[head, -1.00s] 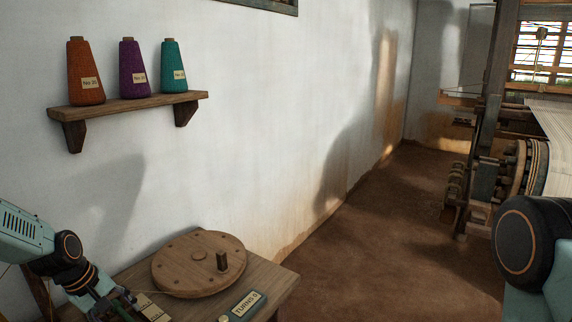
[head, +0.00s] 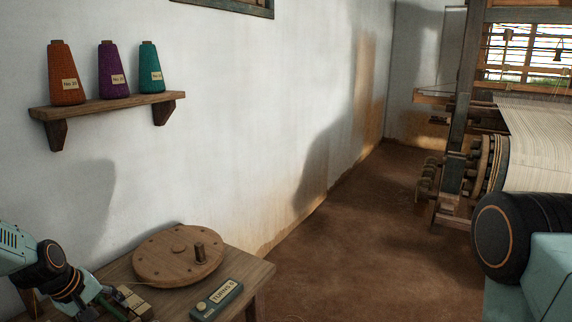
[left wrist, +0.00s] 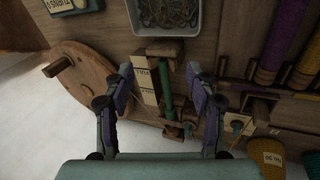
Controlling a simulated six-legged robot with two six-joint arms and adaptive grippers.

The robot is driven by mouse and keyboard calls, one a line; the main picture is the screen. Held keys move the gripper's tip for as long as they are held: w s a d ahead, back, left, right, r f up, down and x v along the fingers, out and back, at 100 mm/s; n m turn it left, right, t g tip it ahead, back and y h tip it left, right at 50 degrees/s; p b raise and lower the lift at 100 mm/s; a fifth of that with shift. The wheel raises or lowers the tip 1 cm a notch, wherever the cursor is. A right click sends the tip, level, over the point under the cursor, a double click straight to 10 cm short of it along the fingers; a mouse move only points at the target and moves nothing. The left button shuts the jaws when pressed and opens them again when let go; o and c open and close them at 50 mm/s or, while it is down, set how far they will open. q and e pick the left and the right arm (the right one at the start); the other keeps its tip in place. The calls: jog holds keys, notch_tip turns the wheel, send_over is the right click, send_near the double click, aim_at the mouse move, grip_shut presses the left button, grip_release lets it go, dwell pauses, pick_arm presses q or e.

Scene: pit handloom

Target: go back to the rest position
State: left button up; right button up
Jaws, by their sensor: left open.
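My left arm comes in from the left in the head view, low over the wooden table (head: 258,278). In the left wrist view my left gripper (left wrist: 160,85) is open, its two fingers apart above the table top. Between and just beyond the fingers are a pale labelled block (left wrist: 146,84) and a small wooden stand with a green rod (left wrist: 166,85). Nothing shows gripped. My right arm shows at the right edge of the head view, but its gripper is out of the picture.
A round wooden wheel with a peg (head: 178,256) and a green "TURNS" counter (head: 217,300) are on the table. Orange (head: 66,80), purple (head: 112,75) and teal (head: 151,72) cones stand on a wall shelf (head: 110,105). A loom (head: 465,150) stands right. Brown floor (head: 340,250) between is clear.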

pick_arm(q)
jog(key=s+d+f+m, duration=0.3)
jog(key=s+d+f, duration=0.15)
jog(key=d, duration=0.25)
jog(key=s+d+f+m, duration=0.3)
jog(key=s+d, duration=0.3)
jog(key=d, duration=0.2)
jog(key=s+d+f+m+g, duration=0.1)
jog(key=s+d, duration=0.1)
jog(key=s, duration=0.6)
jog(key=s+d+f+m+g+y, duration=0.1)
jog(key=s+d+f+m+g, duration=0.1)
jog(key=s, duration=0.6)
jog(key=s+d+f+m+g, duration=0.1)
jog(key=s+d, duration=0.1)
jog(key=s, duration=0.6)
jog(key=shift+d+f+m+y, duration=0.15)
jog(key=shift+d+m+y, duration=0.15)
jog(key=shift+m, duration=0.1)
